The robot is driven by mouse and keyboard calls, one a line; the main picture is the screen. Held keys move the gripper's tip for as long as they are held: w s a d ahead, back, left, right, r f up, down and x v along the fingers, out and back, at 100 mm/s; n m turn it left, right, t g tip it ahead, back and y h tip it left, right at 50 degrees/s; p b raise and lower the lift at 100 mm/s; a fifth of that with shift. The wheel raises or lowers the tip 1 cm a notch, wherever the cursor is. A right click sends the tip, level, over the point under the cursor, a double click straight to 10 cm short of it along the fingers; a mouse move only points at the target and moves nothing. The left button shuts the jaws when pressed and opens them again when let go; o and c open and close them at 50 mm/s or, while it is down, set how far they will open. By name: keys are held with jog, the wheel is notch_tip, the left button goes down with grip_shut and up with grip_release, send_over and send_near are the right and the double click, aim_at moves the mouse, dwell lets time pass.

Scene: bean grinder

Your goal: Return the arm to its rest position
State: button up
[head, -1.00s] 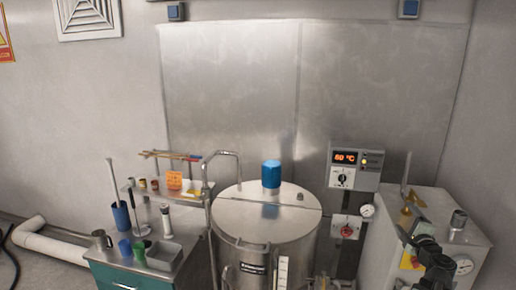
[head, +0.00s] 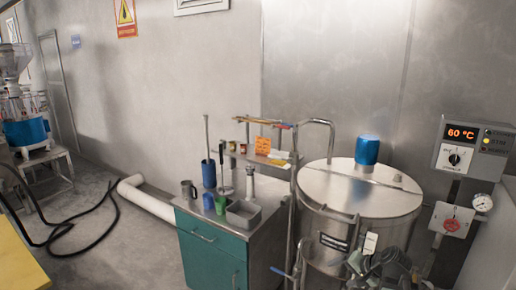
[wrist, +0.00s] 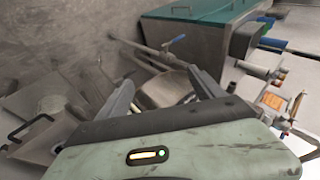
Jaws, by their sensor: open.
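My gripper (wrist: 160,77) is open, with its two fingers spread apart and nothing held between them in the wrist view. Metal parts and a pipe with a blue-handled valve (wrist: 174,41) show beyond the fingers; I cannot tell how far off they are. In the head view, part of my arm (head: 385,268) shows at the bottom right, in front of the steel tank (head: 345,195). My fingertips cannot be made out there.
A teal cabinet (head: 212,256) carrying cups and a tray stands left of the tank. A control box (head: 474,148) reading 60 °C is at the right. A blue grinder (head: 25,130) stands far left. A white pipe (head: 147,200) and black hose (head: 75,228) lie on the floor.

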jog(key=s+a+f+n+g+h+b, duration=0.2)
jog(key=s+a+f+n+g+b, duration=0.25)
jog(key=a+f, duration=0.45)
jog(key=s+a+f+n+g+h+b, duration=0.2)
jog(key=s+a+f+n+g+b, duration=0.25)
jog(key=a+f, duration=0.45)
notch_tip(320, 180, up, 14)
jog(key=d+m+t+p, duration=0.1)
jog(key=p, duration=1.2)
jog(key=shift+t, duration=0.4)
jog(key=shift+w+d, duration=0.1)
